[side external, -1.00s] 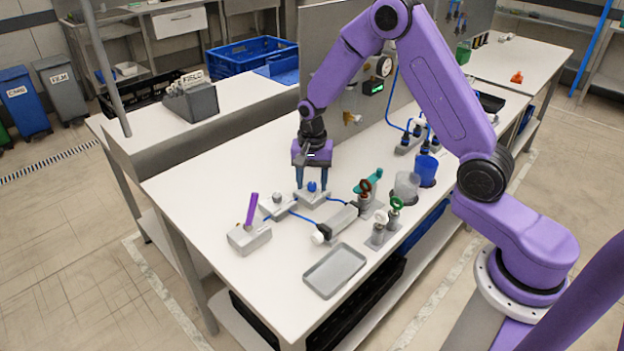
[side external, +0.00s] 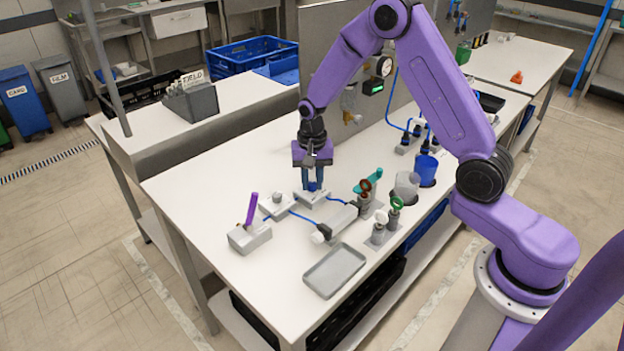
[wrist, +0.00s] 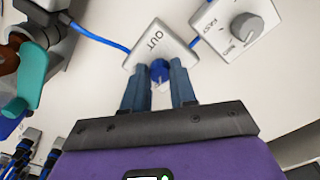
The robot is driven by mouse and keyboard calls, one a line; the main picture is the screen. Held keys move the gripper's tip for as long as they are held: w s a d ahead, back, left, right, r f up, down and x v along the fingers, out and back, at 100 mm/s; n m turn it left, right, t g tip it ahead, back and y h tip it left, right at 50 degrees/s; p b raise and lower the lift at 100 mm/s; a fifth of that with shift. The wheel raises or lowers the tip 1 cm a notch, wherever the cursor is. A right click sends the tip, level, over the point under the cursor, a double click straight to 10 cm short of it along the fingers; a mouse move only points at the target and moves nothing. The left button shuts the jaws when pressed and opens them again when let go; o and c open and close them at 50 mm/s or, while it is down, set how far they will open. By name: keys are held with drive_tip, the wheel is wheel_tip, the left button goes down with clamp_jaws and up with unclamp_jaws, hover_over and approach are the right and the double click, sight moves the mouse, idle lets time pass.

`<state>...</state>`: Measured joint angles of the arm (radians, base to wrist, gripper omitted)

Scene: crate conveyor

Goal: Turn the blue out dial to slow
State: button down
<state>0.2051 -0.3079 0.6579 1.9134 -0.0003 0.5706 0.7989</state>
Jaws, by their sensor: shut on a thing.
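The blue dial (wrist: 160,71) sits on a grey-white box marked OUT (wrist: 150,48) in the wrist view. My gripper (wrist: 162,78) is shut on the blue dial, with one blue finger on each side of it. In the side external view my gripper (side external: 312,184) points down at the OUT box (side external: 312,198), and the fingers mostly hide the dial. The word OUT shows, but the slow marking and the dial's exact setting cannot be read.
Blue cables (wrist: 98,40) link the boxes. The table's left part is clear.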

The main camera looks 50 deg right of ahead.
sight(312, 184)
drive_tip(key=n, duration=0.5)
drive_tip(key=shift+n, duration=2.4)
drive_tip(key=c, duration=0.9)
unclamp_jaws()
drive_tip(key=shift+r, duration=0.1)
wheel_tip(312, 184, up, 17)
drive_tip(key=shift+r, duration=0.2)
